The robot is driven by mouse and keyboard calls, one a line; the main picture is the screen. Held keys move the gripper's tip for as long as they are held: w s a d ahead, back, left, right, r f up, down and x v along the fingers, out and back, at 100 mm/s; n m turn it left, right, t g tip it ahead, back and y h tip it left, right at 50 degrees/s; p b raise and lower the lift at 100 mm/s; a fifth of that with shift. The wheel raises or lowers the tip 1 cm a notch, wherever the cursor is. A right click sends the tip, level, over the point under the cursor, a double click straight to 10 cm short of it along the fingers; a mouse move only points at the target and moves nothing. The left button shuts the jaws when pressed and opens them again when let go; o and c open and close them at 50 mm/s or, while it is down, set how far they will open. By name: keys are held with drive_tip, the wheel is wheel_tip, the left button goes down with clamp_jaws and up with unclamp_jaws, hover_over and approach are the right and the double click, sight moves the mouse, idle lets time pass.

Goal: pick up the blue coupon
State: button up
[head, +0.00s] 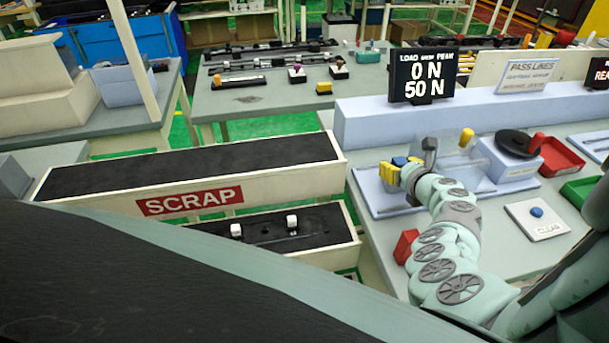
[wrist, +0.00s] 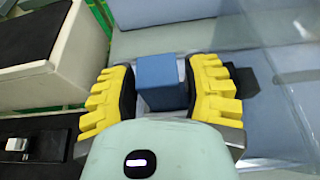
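The blue coupon (wrist: 160,80) is a small blue block.
A load display (head: 421,75) stands behind my gripper. A clear guard (head: 455,160) and a black round fixture (head: 518,143) are to its right. A red block (head: 405,246) lies at the bench's left edge. The SCRAP bin (head: 280,185) is at left.

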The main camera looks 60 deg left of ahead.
clamp_jaws()
idle(0.3)
drive_tip(key=shift+r, duration=0.1)
